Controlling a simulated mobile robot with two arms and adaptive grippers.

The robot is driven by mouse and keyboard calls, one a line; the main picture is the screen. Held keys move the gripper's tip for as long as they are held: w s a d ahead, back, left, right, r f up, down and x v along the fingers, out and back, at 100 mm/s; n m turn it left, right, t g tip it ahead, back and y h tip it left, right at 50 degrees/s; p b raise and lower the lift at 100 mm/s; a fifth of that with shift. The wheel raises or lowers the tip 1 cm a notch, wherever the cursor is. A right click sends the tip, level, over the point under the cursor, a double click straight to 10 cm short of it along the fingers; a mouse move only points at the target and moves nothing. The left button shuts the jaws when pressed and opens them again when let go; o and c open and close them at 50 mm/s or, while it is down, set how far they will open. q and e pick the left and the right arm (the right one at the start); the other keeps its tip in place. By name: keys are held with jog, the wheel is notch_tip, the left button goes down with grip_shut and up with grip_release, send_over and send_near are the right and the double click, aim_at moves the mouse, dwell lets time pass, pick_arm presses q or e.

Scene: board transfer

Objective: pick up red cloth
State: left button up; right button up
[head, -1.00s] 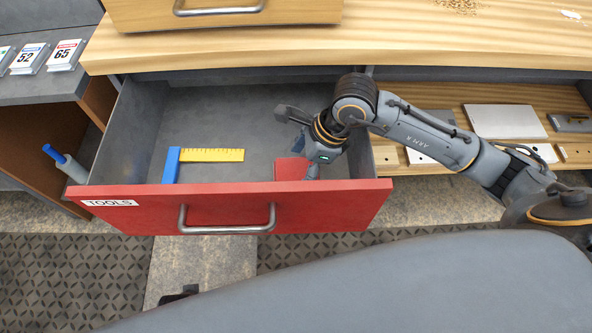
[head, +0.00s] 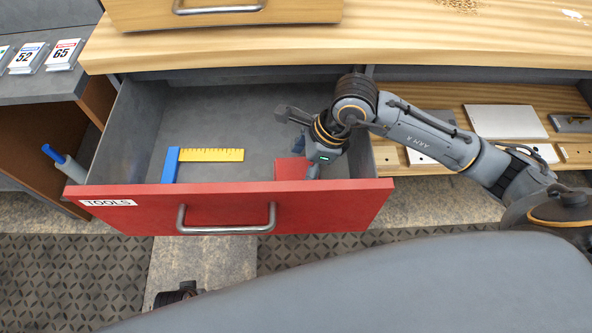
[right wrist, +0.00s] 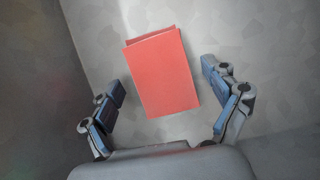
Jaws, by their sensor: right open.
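The red cloth (head: 291,169) lies folded flat on the grey floor of the open drawer, near its front wall and right of the ruler. It also shows in the right wrist view (right wrist: 162,75), centred ahead of the fingers. My right gripper (head: 309,163) reaches down into the drawer at the cloth's right side and hides part of it. In the right wrist view the gripper (right wrist: 161,82) is open and empty, with one finger on each side of the cloth and gaps between.
The red-fronted drawer (head: 120,209), labelled TOOLS, is pulled out. A blue and yellow square ruler (head: 211,155) lies left of the cloth. The wooden worktop (head: 400,40) overhangs the drawer's back. An open wooden compartment with a metal plate (head: 506,121) is at right.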

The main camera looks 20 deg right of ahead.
dwell(0.7)
jog(key=c, duration=1)
